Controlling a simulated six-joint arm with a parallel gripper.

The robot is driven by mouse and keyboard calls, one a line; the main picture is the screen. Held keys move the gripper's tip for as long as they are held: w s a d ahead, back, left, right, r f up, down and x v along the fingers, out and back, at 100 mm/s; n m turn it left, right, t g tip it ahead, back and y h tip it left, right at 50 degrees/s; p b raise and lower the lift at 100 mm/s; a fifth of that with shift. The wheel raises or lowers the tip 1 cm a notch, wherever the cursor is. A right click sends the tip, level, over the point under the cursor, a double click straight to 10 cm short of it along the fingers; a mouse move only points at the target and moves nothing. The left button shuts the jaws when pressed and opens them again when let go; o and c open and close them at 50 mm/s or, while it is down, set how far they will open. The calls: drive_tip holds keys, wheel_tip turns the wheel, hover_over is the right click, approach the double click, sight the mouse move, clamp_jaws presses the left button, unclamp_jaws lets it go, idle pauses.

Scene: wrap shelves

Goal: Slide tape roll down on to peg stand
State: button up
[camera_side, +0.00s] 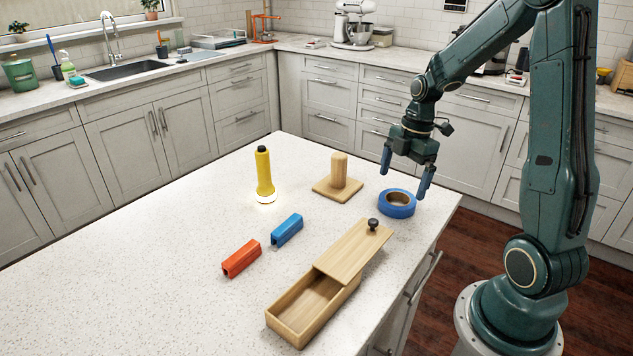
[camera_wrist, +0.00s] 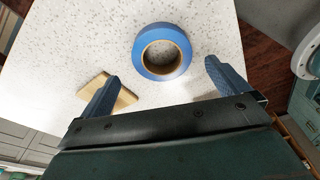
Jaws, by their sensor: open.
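The blue tape roll (camera_side: 397,204) lies flat on the counter near its right edge, with its brown core facing up. The peg stand (camera_side: 338,180) is a wooden square base with an upright round peg, standing to the left of the roll. My gripper (camera_side: 405,187) is open and empty, pointing down above the roll. In the wrist view the tape roll (camera_wrist: 162,52) shows ahead of and between the open fingers, apart from both. The peg stand's base (camera_wrist: 124,98) shows partly behind the left finger; its peg is hidden there.
A wooden box (camera_side: 290,321) with its lid (camera_side: 350,254) slid partly off lies in front. A blue block (camera_side: 287,230), an orange block (camera_side: 242,259) and a lit yellow flashlight (camera_side: 264,172) stand to the left. The counter between the stand and roll is clear.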

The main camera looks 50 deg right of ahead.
sight(399, 194)
drive_tip(key=shift+a+f, duration=0.2)
drive_tip(key=shift+f, duration=1.1)
drive_tip(key=shift+a+f, duration=0.2)
drive_tip(key=shift+f, duration=1.05)
drive_tip(key=c, duration=1.1)
drive_tip(key=shift+r, duration=0.15)
wheel_tip(399, 194, up, 20)
drive_tip(key=shift+f, duration=0.1)
drive_tip(key=shift+w, duration=0.1)
